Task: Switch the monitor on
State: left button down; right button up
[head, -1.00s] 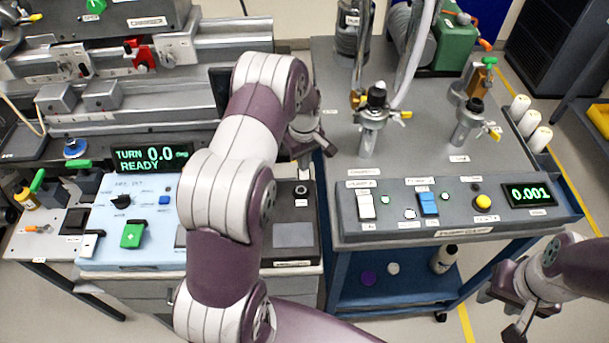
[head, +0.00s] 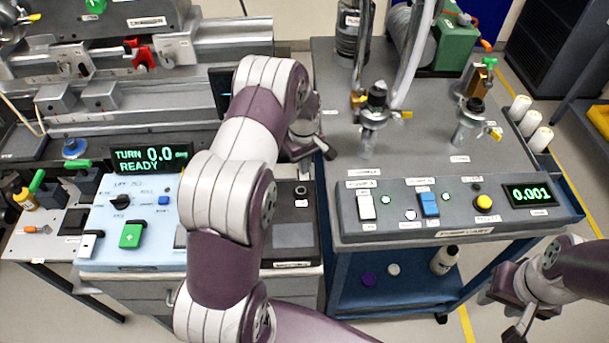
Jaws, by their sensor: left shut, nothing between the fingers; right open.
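A dark monitor (head: 219,92) stands behind my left arm. Only its left edge shows, with a small cyan-lit patch; the rest is hidden. A black box (head: 294,258) with a small round button (head: 300,190) and a grey pad lies right of my arm. Which device the button belongs to cannot be read. My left gripper (head: 305,162) is shut and empty, above the back of this box and apart from the button. My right gripper (head: 516,314) is open and empty, at the lower right in front of the pump cart.
A light-blue control panel (head: 104,240) with a lit turn display (head: 152,158) stands left of my arm. The grey pump cart (head: 330,95) at right carries valves, a switch panel (head: 400,228) and a lit readout (head: 530,195).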

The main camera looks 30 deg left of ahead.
pick_arm(q)
notch_tip(320, 180, up, 7)
jog(key=p, duration=0.5)
jog(key=shift+f, duration=0.1)
